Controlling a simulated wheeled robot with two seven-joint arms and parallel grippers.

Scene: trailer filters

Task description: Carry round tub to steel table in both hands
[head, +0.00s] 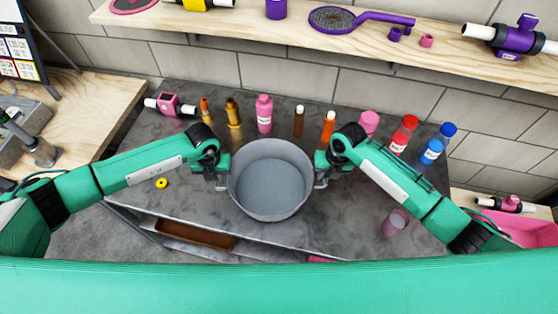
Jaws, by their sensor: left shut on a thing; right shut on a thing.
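The round tub (270,187) is a grey, open, empty pan in the middle of the head view. It appears over the grey steel table (340,215); I cannot tell whether its base touches the top. My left gripper (222,182) is shut on the tub's left side. My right gripper (320,180) is shut on its right side. The tub looks level between them. The fingertips are small and partly hidden by the wrists.
Several bottles stand along the table's back, including a pink bottle (264,115), a red-capped bottle (403,134) and a blue-capped bottle (438,144). A yellow ring (161,183) lies left and a clear pink cup (395,222) stands front right. A wooden shelf (270,22) runs above.

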